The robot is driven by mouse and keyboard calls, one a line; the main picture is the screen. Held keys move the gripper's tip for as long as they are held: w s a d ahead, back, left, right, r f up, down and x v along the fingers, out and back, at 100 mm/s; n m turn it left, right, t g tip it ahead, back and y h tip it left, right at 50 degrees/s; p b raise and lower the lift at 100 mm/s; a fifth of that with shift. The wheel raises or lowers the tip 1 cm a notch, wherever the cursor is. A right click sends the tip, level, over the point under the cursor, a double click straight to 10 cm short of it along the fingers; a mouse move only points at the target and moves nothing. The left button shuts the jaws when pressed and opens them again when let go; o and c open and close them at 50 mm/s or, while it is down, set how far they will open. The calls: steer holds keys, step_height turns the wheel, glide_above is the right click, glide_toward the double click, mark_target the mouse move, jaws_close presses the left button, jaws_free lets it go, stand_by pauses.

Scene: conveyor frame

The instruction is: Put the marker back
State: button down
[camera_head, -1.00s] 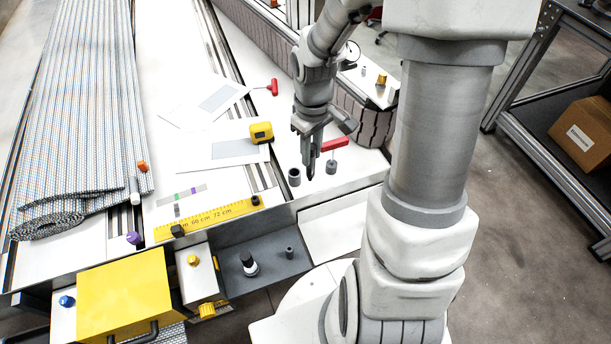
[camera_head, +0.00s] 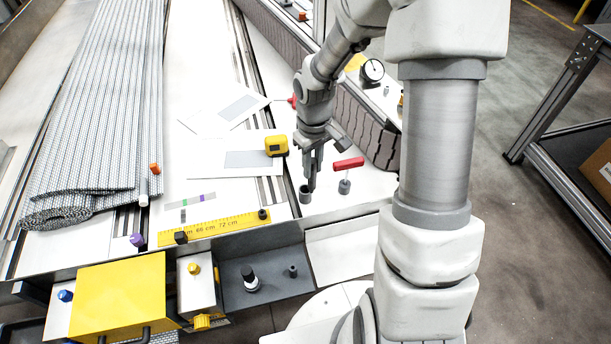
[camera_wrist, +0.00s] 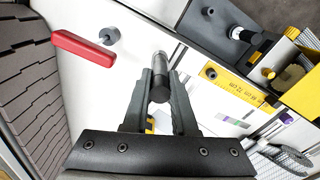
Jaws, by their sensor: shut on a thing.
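My gripper (camera_head: 312,187) points down over the white table near its front edge. Its fingers are shut on a dark, slim marker (camera_wrist: 158,93), whose end shows between the fingertips in the wrist view.
A red-handled tool (camera_head: 348,162) stands in a grey base (camera_head: 344,187) close to the right of my gripper. A yellow tape measure (camera_head: 276,146) lies behind left. A yellow ruler (camera_head: 215,227) lies left along the front edge. A grey tray (camera_head: 270,292) hangs in front.

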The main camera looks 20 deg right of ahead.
step_height(320, 180, down, 6)
steer(key=w+a, duration=0.1)
steer(key=w, duration=0.1)
steer(key=shift+r, duration=0.25)
steer(key=shift+w+a, duration=0.1)
steer(key=shift+f+b, duration=0.15)
steer(key=shift+b, duration=0.2)
steer(key=c, duration=0.7)
jaws_free()
